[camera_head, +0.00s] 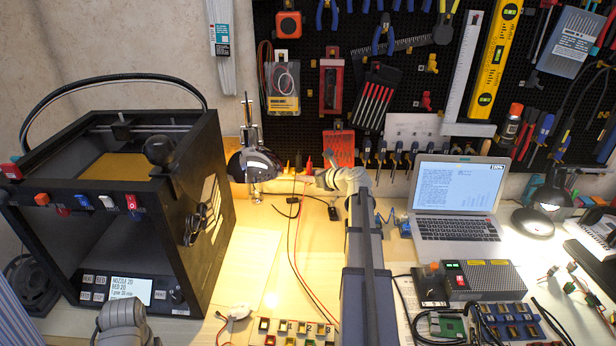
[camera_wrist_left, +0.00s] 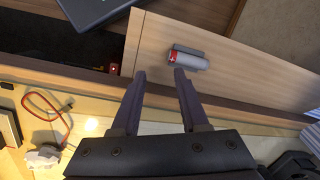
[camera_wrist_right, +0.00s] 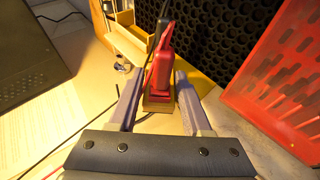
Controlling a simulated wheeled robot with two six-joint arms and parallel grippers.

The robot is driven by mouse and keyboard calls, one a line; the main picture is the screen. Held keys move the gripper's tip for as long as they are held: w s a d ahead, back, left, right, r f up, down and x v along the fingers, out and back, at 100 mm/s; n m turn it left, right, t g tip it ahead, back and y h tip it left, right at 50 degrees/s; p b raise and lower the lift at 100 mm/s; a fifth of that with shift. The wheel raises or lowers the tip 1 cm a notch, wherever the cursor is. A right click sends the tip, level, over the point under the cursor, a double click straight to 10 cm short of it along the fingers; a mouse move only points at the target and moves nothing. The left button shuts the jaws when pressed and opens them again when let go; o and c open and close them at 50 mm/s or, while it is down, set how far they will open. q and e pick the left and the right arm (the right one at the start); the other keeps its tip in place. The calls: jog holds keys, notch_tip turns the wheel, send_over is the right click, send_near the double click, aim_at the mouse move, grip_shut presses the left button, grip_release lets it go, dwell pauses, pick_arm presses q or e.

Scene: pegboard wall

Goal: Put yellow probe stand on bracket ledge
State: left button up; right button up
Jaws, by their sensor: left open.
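The yellow probe stand (camera_wrist_right: 157,103) is straight ahead in the right wrist view, with a red probe (camera_wrist_right: 162,70) and a dark one standing in it. In the head view its probes (camera_head: 298,161) show at the foot of the pegboard. My right gripper (camera_wrist_right: 157,85) is open, with one finger on each side of the stand and gaps visible; I see no contact. In the head view the right gripper (camera_head: 316,178) is beside the probes. My left gripper (camera_wrist_left: 158,72) is open and empty. I cannot tell for sure which part is the bracket ledge.
A red perforated panel (camera_wrist_right: 280,85) stands close on the right of my right gripper. A wooden holder (camera_wrist_right: 128,38) is behind on the left. The laptop (camera_head: 455,190) and black printer (camera_head: 120,200) flank the bench. A red and grey cylinder (camera_wrist_left: 188,60) lies beyond my left gripper.

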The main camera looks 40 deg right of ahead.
jog(key=o, duration=0.3)
jog(key=shift+o, duration=0.2)
pick_arm(q)
jog(key=shift+r, duration=0.2)
pick_arm(e)
jog(key=shift+r, duration=0.2)
pick_arm(q)
notch_tip(320, 180, up, 4)
jog(key=p, duration=0.5)
jog(key=shift+r, duration=0.25)
pick_arm(e)
jog(key=v, duration=1.2)
jog(key=shift+f, duration=0.1)
